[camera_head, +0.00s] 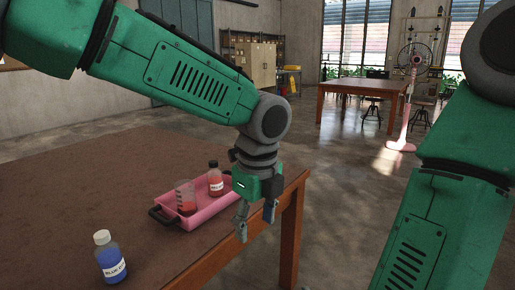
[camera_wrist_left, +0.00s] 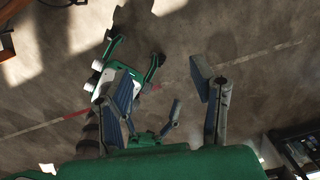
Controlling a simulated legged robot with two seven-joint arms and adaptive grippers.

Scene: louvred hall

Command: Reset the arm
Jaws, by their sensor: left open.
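My left arm reaches in from the left in the head view, and its gripper (camera_head: 256,221) hangs downward past the right edge of the brown table (camera_head: 70,200). The gripper is open, with nothing between its fingers. In the left wrist view the two fingers (camera_wrist_left: 160,88) are spread apart above the floor. My right arm shows at the right of the head view, but its gripper is out of the picture.
A pink tray (camera_head: 204,213) holds a beaker (camera_head: 186,198) with red liquid and a red-filled bottle (camera_head: 215,179), just left of the left gripper. A blue-filled bottle (camera_head: 110,258) stands nearer. Farther back are another table (camera_head: 360,84) and a pink fan (camera_head: 413,75).

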